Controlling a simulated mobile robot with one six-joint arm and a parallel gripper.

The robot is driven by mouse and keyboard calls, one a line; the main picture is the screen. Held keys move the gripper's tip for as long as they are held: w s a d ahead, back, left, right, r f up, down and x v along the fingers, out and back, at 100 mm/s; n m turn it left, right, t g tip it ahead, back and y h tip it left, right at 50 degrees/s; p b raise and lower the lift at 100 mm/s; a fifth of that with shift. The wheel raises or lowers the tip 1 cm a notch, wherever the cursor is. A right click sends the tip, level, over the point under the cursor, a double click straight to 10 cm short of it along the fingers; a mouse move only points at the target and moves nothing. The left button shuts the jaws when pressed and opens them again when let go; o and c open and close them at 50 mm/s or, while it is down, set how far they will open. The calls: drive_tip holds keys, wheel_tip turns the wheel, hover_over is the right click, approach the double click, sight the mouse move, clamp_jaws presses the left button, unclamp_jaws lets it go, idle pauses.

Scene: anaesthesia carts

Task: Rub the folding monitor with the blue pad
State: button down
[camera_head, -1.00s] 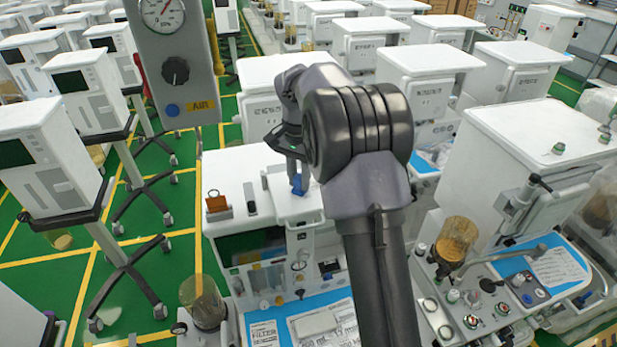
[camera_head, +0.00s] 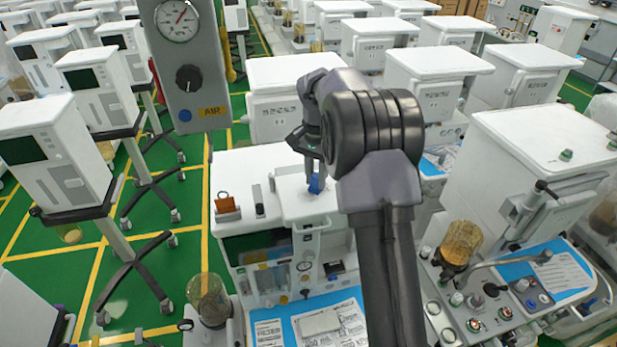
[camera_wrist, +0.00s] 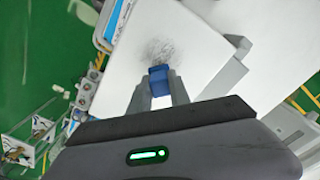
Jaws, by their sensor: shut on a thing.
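My gripper (camera_head: 313,172) is shut on the blue pad (camera_head: 315,184), pointing down at the white top of a cart. In the wrist view my gripper (camera_wrist: 158,92) holds the blue pad (camera_wrist: 159,77) between its two fingers. Below it is a white panel (camera_wrist: 133,42), which I take to be the folding monitor; in the head view this panel (camera_head: 300,205) lies flat on the cart's top. A grey scribbled smudge (camera_wrist: 172,48) is on it, just beyond the pad. The pad is at or very near the surface; I cannot tell whether it touches.
An orange-brown block (camera_head: 227,204) and a dark slim item (camera_head: 258,200) stand on the cart top left of the panel. A gauge panel (camera_head: 188,70) hangs in the foreground left. Other carts crowd the right and back. Green floor shows at left.

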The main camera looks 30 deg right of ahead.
drive_tip(key=shift+s+d+f, duration=0.1)
drive_tip(key=shift+s+d, duration=0.15)
drive_tip(key=shift+d, duration=0.65)
drive_tip(key=shift+s+d, duration=0.2)
drive_tip(key=shift+d, duration=0.65)
drive_tip(key=shift+s+d, duration=0.15)
drive_tip(key=shift+d, duration=0.7)
drive_tip(key=shift+s+d, duration=0.15)
drive_tip(key=shift+d, duration=0.65)
drive_tip(key=shift+w+a+r, duration=0.1)
drive_tip(key=shift+a+r, duration=0.05)
drive_tip(key=shift+r, duration=2.95)
drive_tip(key=shift+r, duration=1.55)
